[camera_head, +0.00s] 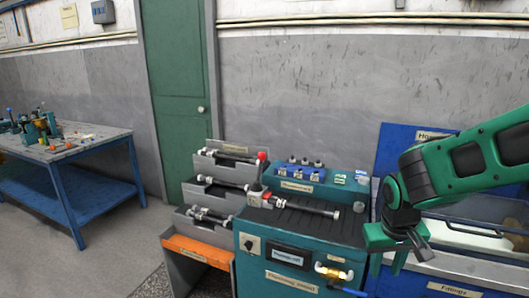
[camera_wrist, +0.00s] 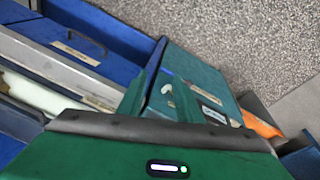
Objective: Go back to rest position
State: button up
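My arm comes in from the right in the head view. My gripper (camera_head: 403,258) hangs just right of the teal motor bench (camera_head: 300,255), at the left end of the blue fittings bench.
Grey racks (camera_head: 205,190) with more shafts stand left of the bench, above an orange shelf (camera_head: 198,251). The blue fittings bench (camera_head: 450,288) is below my arm. A blue table (camera_head: 75,150) with small parts stands far left. The floor between is clear.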

jog(key=s+r+t+y, duration=0.15)
jog(key=s+r, duration=0.25)
jog(key=r, duration=0.4)
jog(key=s+d+f+m+g, duration=0.1)
jog(key=s+d+m+g, duration=0.1)
jog(key=s+d, duration=0.3)
jog(key=s+d+f+m+g, duration=0.1)
jog(key=s+d+m+g, duration=0.1)
jog(key=s+d, duration=0.4)
jog(key=s+m, duration=0.1)
jog(key=s, duration=0.4)
jog(key=shift+s+f+m, duration=0.35)
jog(key=shift+m, duration=0.05)
jog(key=shift+d, duration=0.1)
jog(key=shift+w+f, duration=0.25)
jog(key=shift+w, duration=0.4)
